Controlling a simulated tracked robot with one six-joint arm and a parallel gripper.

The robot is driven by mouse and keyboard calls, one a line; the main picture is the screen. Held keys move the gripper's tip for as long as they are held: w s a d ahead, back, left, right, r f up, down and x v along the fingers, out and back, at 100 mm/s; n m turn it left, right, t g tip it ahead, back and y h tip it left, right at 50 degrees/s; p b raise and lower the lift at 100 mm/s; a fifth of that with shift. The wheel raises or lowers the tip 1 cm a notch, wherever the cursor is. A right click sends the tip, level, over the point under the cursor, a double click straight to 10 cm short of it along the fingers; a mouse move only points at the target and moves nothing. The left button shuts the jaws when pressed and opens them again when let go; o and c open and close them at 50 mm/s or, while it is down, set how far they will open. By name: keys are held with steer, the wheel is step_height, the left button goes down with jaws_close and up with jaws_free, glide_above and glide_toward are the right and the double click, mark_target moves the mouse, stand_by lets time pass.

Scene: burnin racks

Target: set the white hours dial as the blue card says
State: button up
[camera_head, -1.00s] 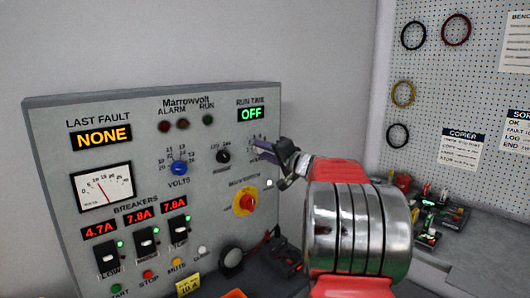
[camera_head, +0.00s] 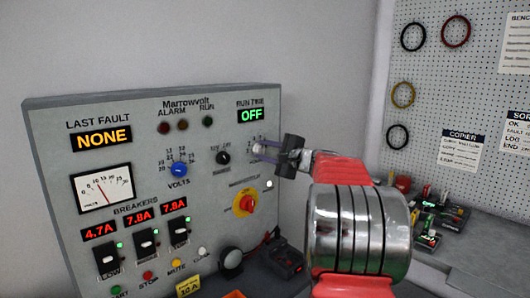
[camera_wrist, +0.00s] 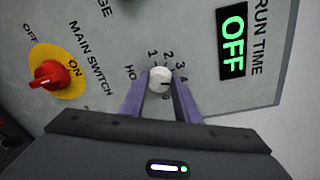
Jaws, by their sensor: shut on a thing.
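The white hours dial (camera_wrist: 160,80) is on the panel, below the run-time display, with numbers 1 to 4 around its upper right in the wrist view. A short dark mark on its face points roughly right there; its exact setting is hard to tell. My gripper (camera_wrist: 160,77) is shut on the dial, one purple finger on each side. In the head view my gripper (camera_head: 263,149) covers much of the dial. No plainly blue card can be made out; a white card headed COPIER (camera_head: 462,149) with a dark blue band hangs on the pegboard, its small text unreadable.
The run-time display (camera_head: 250,115) reads OFF. The red main switch (camera_head: 245,202) on its yellow plate is close below the dial. A black knob (camera_head: 223,158) and the blue volts knob (camera_head: 179,169) are to the left. Small parts (camera_head: 436,220) lie on the right bench.

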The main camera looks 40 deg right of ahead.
steer(key=shift+d+f+m, duration=0.1)
steer(key=shift+f+m, duration=0.3)
steer(key=shift+m, duration=0.1)
steer(key=o, duration=1)
steer(key=shift+r, duration=0.25)
steer(key=shift+o, duration=0.2)
steer(key=shift+s, duration=0.1)
steer(key=s+r, duration=0.1)
steer(key=s, duration=1.2)
steer(key=shift+s, duration=0.3)
